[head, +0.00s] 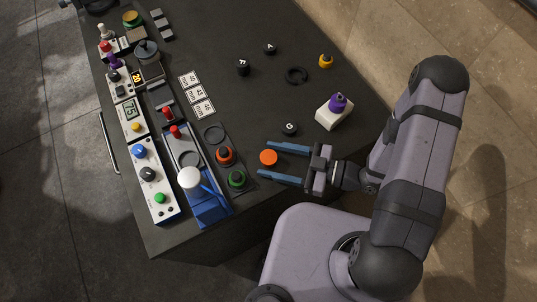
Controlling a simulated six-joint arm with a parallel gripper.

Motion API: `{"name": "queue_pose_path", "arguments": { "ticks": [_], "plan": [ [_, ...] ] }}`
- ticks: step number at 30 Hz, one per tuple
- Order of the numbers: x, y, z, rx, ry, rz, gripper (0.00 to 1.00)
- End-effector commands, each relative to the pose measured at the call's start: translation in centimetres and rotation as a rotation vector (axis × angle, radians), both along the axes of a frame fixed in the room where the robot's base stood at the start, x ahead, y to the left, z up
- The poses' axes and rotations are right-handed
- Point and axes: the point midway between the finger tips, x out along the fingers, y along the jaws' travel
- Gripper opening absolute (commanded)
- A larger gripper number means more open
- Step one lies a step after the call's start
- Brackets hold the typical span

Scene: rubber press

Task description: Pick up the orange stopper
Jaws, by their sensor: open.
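The orange stopper (268,158) sits on the dark table near its front right part, seen from above as a round orange top. My gripper (263,160) is open, with its two blue fingers pointing left. The stopper appears near the fingertips, between the lines of the two fingers. From this view I cannot tell how high the fingers are above the table or whether they touch the stopper.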

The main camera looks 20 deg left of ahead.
Motion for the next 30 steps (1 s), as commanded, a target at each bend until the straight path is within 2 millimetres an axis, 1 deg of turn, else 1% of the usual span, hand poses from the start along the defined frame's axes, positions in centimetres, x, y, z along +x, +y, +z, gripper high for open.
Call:
{"name": "queue_pose_path", "arguments": {
  "ticks": [3,6,15,17,18,20,21,30],
  "plan": [
    [0.0,1.0,0.0,0.001,-0.001,0.002,0.57],
    [0.0,1.5,-0.2,0.0,-0.002,0.001,0.57],
    [0.1,1.6,-0.3,0.0,-0.002,-0.002,0.57],
    [0.0,1.6,-0.3,0.0,-0.002,-0.002,0.42],
    [0.0,1.6,-0.3,0.0,-0.002,-0.002,0.33],
    [0.1,1.6,-0.3,0.0,-0.002,-0.002,0.18],
    [0.1,1.6,-0.3,0.0,-0.002,-0.002,0.13],
    [0.1,1.6,-0.2,0.0,-0.002,-0.002,0.13]
  ]
}}
